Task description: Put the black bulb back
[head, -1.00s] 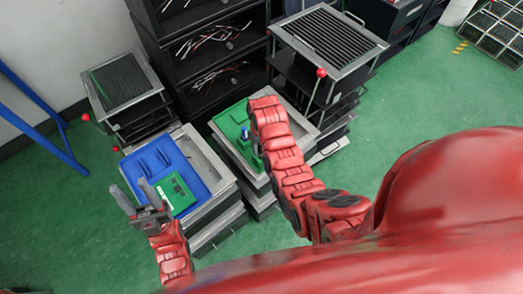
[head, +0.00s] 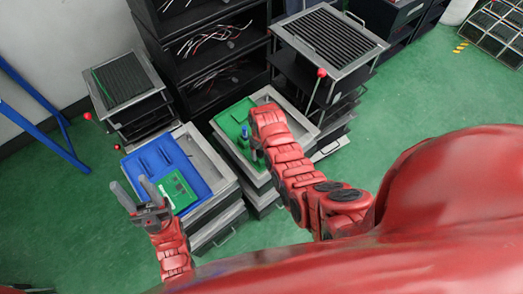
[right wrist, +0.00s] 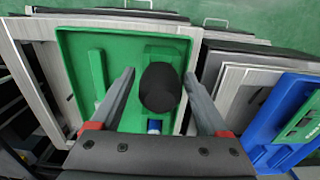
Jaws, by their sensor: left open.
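The black bulb (right wrist: 160,87) shows in the right wrist view over the green tray (right wrist: 80,47), in front of a green block and a small blue part (right wrist: 154,126). My right gripper (right wrist: 159,74) is open, its fingers on either side of the bulb with gaps between. I cannot tell whether the bulb is at finger height or lower. My left gripper (head: 129,187) is open and empty, near the front left corner of the blue tray (head: 187,151).
A green circuit board (head: 179,187) lies in the blue tray. Behind stand lever fixtures with red knobs (head: 321,73) and a black shelf (head: 203,45) with wires. A blue frame (head: 40,105) stands at left. Green floor at right is clear.

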